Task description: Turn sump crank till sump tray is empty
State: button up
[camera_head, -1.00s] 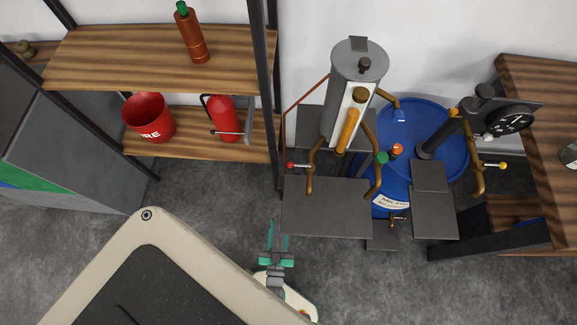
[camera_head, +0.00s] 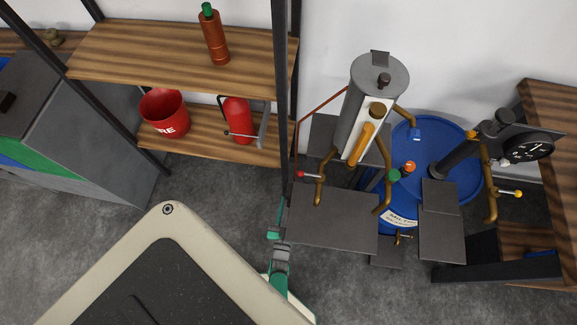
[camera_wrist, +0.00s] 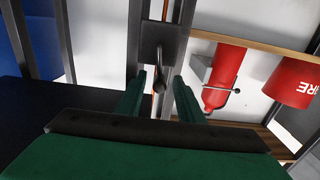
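My gripper (camera_head: 279,215) points at the gap between the shelf rack and the dynamo apparatus. In the wrist view its two green fingers (camera_wrist: 159,88) are apart with nothing gripped. A small dark lever with a rounded end (camera_wrist: 159,72) hangs from a grey plate (camera_wrist: 164,42) between and beyond the fingertips; I cannot tell if it is the sump crank or whether the fingers touch it. In the head view, a dark flat panel (camera_head: 330,218) lies right of my gripper below the grey cylinder (camera_head: 378,85). I cannot tell which part is the sump tray or its contents.
The rack's dark post (camera_head: 282,100) stands close to my gripper. Its shelves hold a red bucket (camera_head: 164,112), a red extinguisher (camera_head: 238,120) and a copper-coloured bottle (camera_head: 214,36). A blue drum (camera_head: 440,150), brass pipes and a dark gauge (camera_head: 528,147) stand right. Grey floor shows around.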

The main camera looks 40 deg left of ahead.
grip_shut()
jog(key=shift+w+d+m, duration=0.15)
jog(key=shift+m, duration=0.15)
jog(key=shift+w+d+f+m, duration=0.45)
jog(key=shift+d+m, duration=0.2)
jog(key=shift+m, duration=1.5)
jog(key=shift+w+d+f+m, duration=0.35)
jog(key=shift+d+m, duration=0.35)
jog(key=shift+m, duration=1.5)
jog(key=shift+w+d+f+m, duration=0.35)
jog(key=shift+w+d+m, duration=0.25)
jog(key=shift+m, duration=1.55)
jog(key=shift+s, duration=0.1)
